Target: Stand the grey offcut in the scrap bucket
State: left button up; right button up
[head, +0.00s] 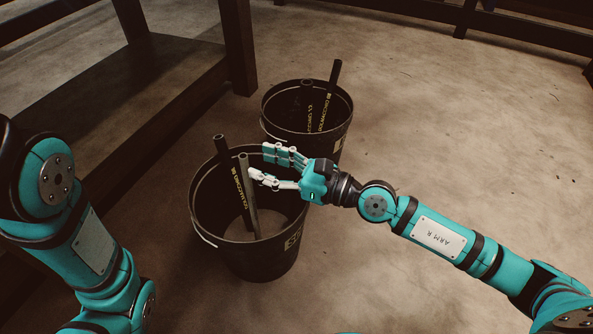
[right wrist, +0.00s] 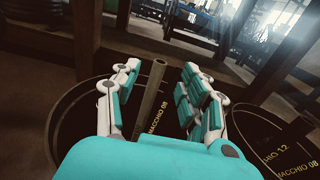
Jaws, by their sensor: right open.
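The grey offcut (head: 249,200) is a slim tube standing inside the near black bucket (head: 262,268), leaning slightly, its top above the rim. The bucket's pale label is partly visible on its right side. My right gripper (head: 256,160) is open over this bucket, beside the offcut's upper end. In the right wrist view the offcut (right wrist: 150,92) stands between the spread fingers (right wrist: 153,88), with gaps visible on both sides. The offcut's foot is inside the bucket near its floor. My left arm shows at the left, but its gripper is out of view.
A black hose with yellow lettering (head: 236,184) leans in the same bucket, close left of the offcut. A second black bucket (head: 326,145) behind holds dark hose pieces (head: 334,92). A wooden bench (head: 120,100) stands left. The floor at right is clear.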

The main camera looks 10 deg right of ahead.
jog(key=v, duration=0.8)
jog(key=shift+d, duration=0.15)
jog(key=shift+s, duration=0.1)
dwell(0.5)
